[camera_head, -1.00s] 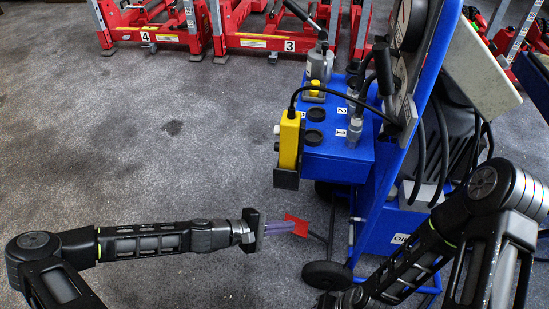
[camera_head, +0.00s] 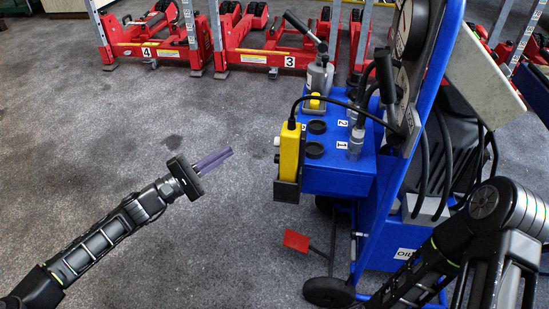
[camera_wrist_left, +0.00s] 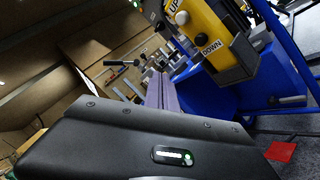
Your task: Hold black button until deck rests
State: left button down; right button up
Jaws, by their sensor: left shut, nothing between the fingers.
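A yellow pendant (camera_head: 289,150) hangs in a holder on the left side of the blue cart (camera_head: 340,180). A pale button (camera_head: 277,141) and a small dark button (camera_head: 277,158) stick out from its left face. In the left wrist view the pendant (camera_wrist_left: 222,35) shows UP and DOWN labels close ahead, to the upper right of the fingers. My left gripper (camera_head: 230,152) is shut and empty, with pale purple fingers, left of the pendant and apart from it. The fingers (camera_wrist_left: 161,92) also show in the left wrist view. My right gripper is out of view. I cannot identify the deck.
Red lifting units marked 4 (camera_head: 148,52) and 3 (camera_head: 262,60) stand at the back. A black cable arches from the pendant to the cart. A red pad (camera_head: 297,241) sits low beside the cart wheel (camera_head: 328,291). The grey floor left of the cart is clear.

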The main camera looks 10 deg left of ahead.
aim_at(276, 159)
pick_arm(q)
jog(key=shift+d, duration=0.1)
jog(key=d, duration=0.8)
jog(key=shift+s+d, duration=0.3)
jog(key=shift+d, duration=0.05)
jog(key=shift+d, duration=0.1)
dwell(1.7)
jog(key=shift+d, duration=0.3)
